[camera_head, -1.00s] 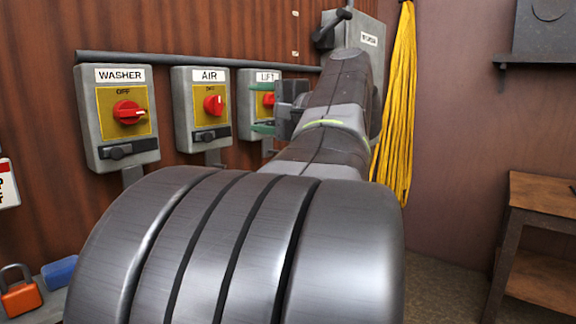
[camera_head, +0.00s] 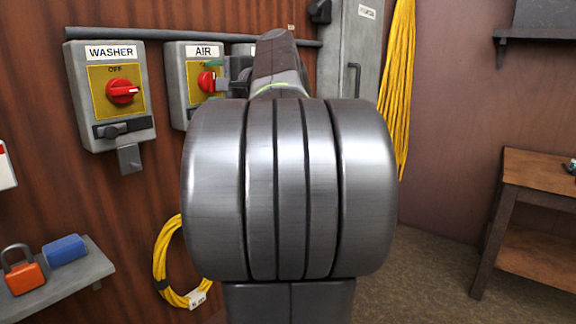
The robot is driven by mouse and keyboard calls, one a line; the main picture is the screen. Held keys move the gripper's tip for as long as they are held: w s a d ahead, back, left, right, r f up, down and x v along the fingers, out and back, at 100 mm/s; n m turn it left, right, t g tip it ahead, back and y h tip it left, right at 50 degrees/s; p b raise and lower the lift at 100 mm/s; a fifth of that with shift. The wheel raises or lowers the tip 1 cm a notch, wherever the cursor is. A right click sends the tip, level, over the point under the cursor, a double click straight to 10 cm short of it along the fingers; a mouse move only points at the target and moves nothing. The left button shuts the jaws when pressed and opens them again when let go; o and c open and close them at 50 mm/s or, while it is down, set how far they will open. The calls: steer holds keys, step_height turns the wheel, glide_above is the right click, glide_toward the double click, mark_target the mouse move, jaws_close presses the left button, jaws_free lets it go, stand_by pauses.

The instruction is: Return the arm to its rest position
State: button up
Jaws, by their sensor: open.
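My arm fills the middle of the view, with a large grey metal joint in front and the forearm behind it. My gripper (camera_head: 217,77) shows small at the forearm's left, in front of the right part of the AIR switch box (camera_head: 180,85). Its green-tipped fingers are apart, with nothing seen held between them. I cannot tell how far it is from the box. My arm hides nearly all of the LIFT box (camera_head: 243,48), including its knob.
The WASHER switch box (camera_head: 75,75) is at left on the wood wall. A shelf (camera_head: 75,290) bears an orange padlock (camera_head: 25,278) and a blue block (camera_head: 64,250). Yellow cable hangs on the wall (camera_head: 165,262) and at right (camera_head: 400,80). A wooden table (camera_head: 540,170) stands right.

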steer(key=shift+d, duration=0.1)
stand_by(0.3)
steer(key=b+v, duration=0.2)
steer(key=v, duration=1.2)
steer(key=w+a+m+p, duration=0.8)
steer(key=a+m+p, duration=0.3)
steer(key=m+p, duration=0.4)
steer(key=p, duration=0.4)
steer(key=shift+w+a+m, duration=0.2)
steer(key=shift+w+m, duration=0.05)
steer(key=shift+m, duration=0.15)
steer(key=shift+f, duration=0.2)
stand_by(0.4)
